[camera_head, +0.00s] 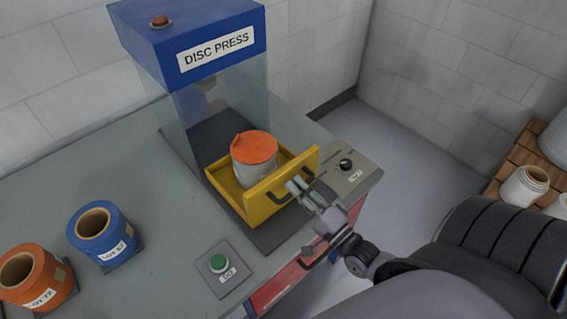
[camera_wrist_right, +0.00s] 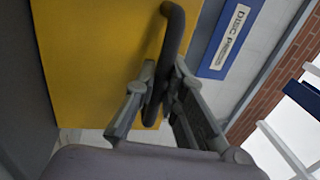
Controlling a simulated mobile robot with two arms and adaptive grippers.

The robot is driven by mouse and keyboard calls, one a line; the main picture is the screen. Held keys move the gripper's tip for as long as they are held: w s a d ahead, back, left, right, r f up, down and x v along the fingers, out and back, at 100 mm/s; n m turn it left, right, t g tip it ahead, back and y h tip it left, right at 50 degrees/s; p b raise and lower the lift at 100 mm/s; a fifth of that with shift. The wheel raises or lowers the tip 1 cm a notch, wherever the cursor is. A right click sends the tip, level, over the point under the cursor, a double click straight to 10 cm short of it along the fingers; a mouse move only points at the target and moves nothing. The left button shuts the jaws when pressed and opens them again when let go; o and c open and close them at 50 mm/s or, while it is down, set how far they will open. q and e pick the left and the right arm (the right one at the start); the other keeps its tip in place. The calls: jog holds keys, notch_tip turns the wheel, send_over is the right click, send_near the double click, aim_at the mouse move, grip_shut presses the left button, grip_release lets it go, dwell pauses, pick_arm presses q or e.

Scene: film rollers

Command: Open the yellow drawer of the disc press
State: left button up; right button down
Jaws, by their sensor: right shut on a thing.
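The disc press (camera_head: 190,45) has a blue top and a clear housing. Its yellow drawer (camera_head: 262,205) stands pulled out of the front of the housing. A pale pot with an orange top (camera_head: 254,165) sits in the drawer. My right gripper (camera_head: 300,189) is at the drawer front, shut on the dark drawer handle (camera_wrist_right: 174,35). The wrist view shows the handle between the fingers of my right gripper (camera_wrist_right: 162,88), with the yellow front (camera_wrist_right: 85,60) behind it. My left gripper is in neither view.
A blue roll (camera_head: 88,245) and an orange roll (camera_head: 50,285) stand on the grey bench (camera_head: 140,195) at left. A green button box (camera_head: 219,272) is in front of the press. A black knob panel (camera_head: 346,166) is right of the drawer. White rolls (camera_head: 524,186) sit on a wooden pallet at right.

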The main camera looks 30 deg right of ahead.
jog(key=shift+r+v, duration=0.15)
jog(key=shift+v, duration=0.6)
jog(key=shift+r+v, duration=0.15)
jog(key=shift+v, duration=0.6)
jog(key=c, duration=1.7)
grip_release()
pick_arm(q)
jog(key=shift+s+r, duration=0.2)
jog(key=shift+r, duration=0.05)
pick_arm(e)
jog(key=shift+o, duration=0.2)
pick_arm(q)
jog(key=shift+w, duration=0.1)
pick_arm(e)
jog(key=v, duration=1.2)
